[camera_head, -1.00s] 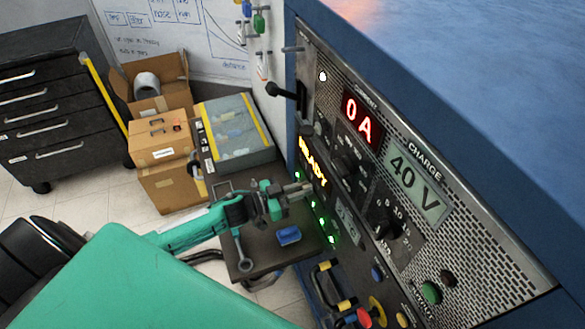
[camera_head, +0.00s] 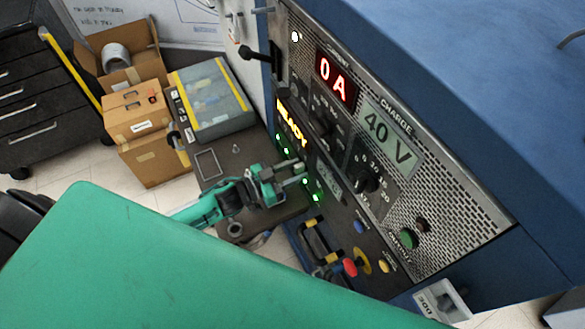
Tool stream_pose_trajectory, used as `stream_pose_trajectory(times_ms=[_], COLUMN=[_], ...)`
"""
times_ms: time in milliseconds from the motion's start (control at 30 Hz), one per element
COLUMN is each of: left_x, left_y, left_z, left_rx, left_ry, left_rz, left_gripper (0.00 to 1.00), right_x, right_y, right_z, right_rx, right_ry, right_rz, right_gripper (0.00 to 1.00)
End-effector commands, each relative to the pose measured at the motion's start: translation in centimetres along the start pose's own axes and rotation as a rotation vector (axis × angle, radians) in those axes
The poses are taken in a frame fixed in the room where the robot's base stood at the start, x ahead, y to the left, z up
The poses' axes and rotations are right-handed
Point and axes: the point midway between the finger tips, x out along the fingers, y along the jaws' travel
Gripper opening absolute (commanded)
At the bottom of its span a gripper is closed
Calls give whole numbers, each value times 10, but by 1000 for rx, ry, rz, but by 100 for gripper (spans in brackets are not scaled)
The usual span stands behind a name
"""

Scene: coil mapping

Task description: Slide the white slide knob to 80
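I cannot clearly pick out a white slide knob. A pale box with a dark-marked scale and a small raised piece (camera_head: 443,300) sits at the lower right of the blue cabinet, partly cut off by the green foreground; I cannot tell its setting. My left gripper (camera_head: 293,176) reaches in from the left, its fingertips close to the cabinet's front panel, beside the green lights. I cannot tell whether they touch it or how far apart they are. My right gripper is not in view.
The blue cabinet's panel (camera_head: 455,205) carries a red "0 A" display (camera_head: 334,78), a "40 V" display (camera_head: 388,135), dials and buttons. A black lever (camera_head: 256,53) sticks out at its left. Cardboard boxes (camera_head: 135,115) and a grey case (camera_head: 210,98) stand left.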

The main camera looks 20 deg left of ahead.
Motion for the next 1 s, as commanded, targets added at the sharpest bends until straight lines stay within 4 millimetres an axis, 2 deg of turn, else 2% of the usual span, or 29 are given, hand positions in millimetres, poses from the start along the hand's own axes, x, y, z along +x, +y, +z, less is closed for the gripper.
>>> stream_pose_trajectory(times_ms=[233,367,1000], left_x=[-1,-9,-113], left_y=[-2,-2,0], left_z=[0,2,3], left_rx=[1,2,2], left_ry=[-1,-2,-3], left_rz=[-2,-3,-1], left_gripper=[36,36,36], right_x=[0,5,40], right_y=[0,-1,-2], right_z=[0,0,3], right_rx=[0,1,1], right_ry=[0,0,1], right_rz=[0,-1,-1], right_gripper=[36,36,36])
